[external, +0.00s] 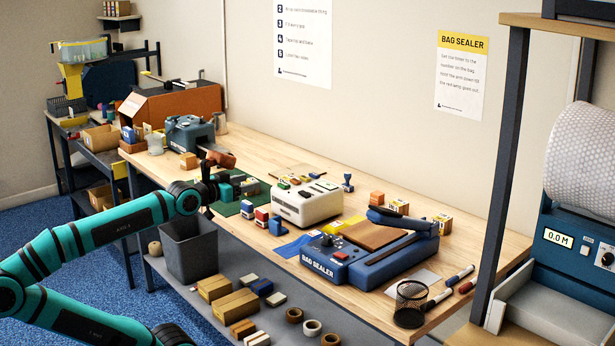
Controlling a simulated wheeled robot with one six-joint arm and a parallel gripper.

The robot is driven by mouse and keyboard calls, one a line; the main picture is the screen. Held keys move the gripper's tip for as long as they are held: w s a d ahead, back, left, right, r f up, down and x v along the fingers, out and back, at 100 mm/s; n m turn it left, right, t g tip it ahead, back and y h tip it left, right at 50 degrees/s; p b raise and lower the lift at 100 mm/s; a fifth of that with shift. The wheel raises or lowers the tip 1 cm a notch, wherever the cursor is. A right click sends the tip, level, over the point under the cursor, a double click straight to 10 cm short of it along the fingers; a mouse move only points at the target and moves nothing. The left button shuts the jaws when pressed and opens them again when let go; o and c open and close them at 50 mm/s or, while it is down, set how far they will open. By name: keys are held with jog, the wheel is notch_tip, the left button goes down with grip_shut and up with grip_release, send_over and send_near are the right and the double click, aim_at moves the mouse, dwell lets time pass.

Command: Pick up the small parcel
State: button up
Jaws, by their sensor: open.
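Several small brown boxes could be the small parcel, and I cannot tell which one it is. One small carton (188,160) sits on the workbench by the blue-grey machine at the left. Others, a box (377,198), a box (399,206) and a box (442,223), stand behind the blue bag sealer at the right. My gripper (207,172) is at the end of the teal arm, above the bench's front edge near the green mat. It is open and small in view; nothing is clearly held. The fingers are dark and hard to make out.
The bag sealer (350,262), a cream machine (307,204) and a blue-grey machine (190,133) stand on the bench. A grey bin (188,248) stands below my gripper. A mesh cup (410,304) is at the near right. A lower shelf holds more cartons (235,304) and tape rolls.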

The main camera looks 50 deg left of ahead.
jog(key=w+a+r+g+y, duration=0.1)
jog(key=w+a+r+g, duration=0.1)
jog(key=w, duration=0.4)
jog(key=w+a+r+g, duration=0.2)
jog(key=w, duration=0.3)
jog(key=g+h, duration=0.1)
jog(key=g, duration=1.2)
send_over(288, 177)
notch_tip(288, 177, down, 8)
jog(key=f, duration=1.1)
jog(key=shift+s, duration=0.35)
jog(key=shift+w+d+f, duration=0.1)
jog(key=shift+w+f, duration=0.1)
jog(key=shift+f, duration=1.2)
jog(key=shift+w+d+f, duration=0.1)
jog(key=shift+w+f, duration=0.05)
jog(key=shift+f, duration=1.25)
jog(key=c, duration=0.9)
jog(key=shift+c, duration=0.2)
